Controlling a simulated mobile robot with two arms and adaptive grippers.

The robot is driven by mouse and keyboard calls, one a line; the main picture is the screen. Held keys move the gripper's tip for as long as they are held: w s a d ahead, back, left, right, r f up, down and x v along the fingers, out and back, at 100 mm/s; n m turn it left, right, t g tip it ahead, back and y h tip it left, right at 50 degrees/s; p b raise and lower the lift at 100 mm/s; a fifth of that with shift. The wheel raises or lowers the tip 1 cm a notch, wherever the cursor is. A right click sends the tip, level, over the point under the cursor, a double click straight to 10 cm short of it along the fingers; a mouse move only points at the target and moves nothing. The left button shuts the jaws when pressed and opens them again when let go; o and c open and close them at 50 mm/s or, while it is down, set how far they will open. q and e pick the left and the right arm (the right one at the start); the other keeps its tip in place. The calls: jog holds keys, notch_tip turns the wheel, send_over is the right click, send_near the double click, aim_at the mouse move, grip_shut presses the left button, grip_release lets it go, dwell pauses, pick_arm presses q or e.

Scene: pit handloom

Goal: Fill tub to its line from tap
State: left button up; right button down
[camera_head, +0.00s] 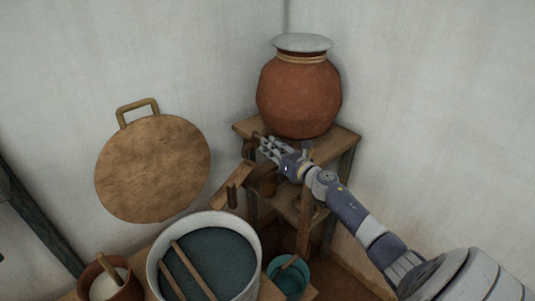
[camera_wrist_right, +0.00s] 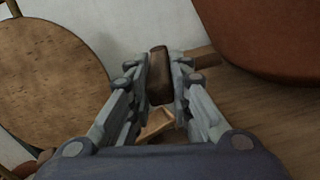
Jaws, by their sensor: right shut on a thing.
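A large white-rimmed tub (camera_head: 152,268) stands at the bottom centre of the head view, with dark blue-green liquid in it. I cannot make out a fill line. A clay pot (camera_head: 298,95) with a pale lid stands on a wooden stand, to the tub's upper right. My right gripper (camera_head: 268,148) is at the pot's lower left. In the right wrist view it is shut on a dark brown wooden tap handle (camera_wrist_right: 159,72). A wooden spout (camera_head: 232,187) slopes from near the gripper toward the tub. I see no clear stream of water. My left gripper is out of view.
Two sticks (camera_head: 193,270) lie across the tub. A small teal bucket (camera_head: 287,279) stands to its right, and a brown pot (camera_head: 113,286) with pale contents to its left. A round woven disc (camera_head: 153,168) hangs on the wall. The wooden stand (camera_head: 346,136) is close under my right arm.

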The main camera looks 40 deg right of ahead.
jog(key=shift+w+d+r+n+y+b, duration=0.1)
jog(key=shift+d+r+n+y+b, duration=0.2)
jog(key=shift+d+y+b, duration=0.15)
jog(key=shift+r, duration=0.1)
jog(key=c, duration=1.4)
grip_release()
jog(key=shift+c, duration=0.2)
jog(key=shift+w, duration=0.2)
jog(key=shift+s+a+f, duration=0.2)
jog(key=shift+s, duration=0.1)
jog(key=shift+s+d+f, duration=0.15)
jog(key=shift+s, duration=0.4)
jog(key=s+d, duration=0.1)
jog(key=s, duration=0.9)
jog(key=shift+s+r, duration=0.2)
jog(key=shift+s, duration=0.05)
jog(key=shift+c, duration=0.5)
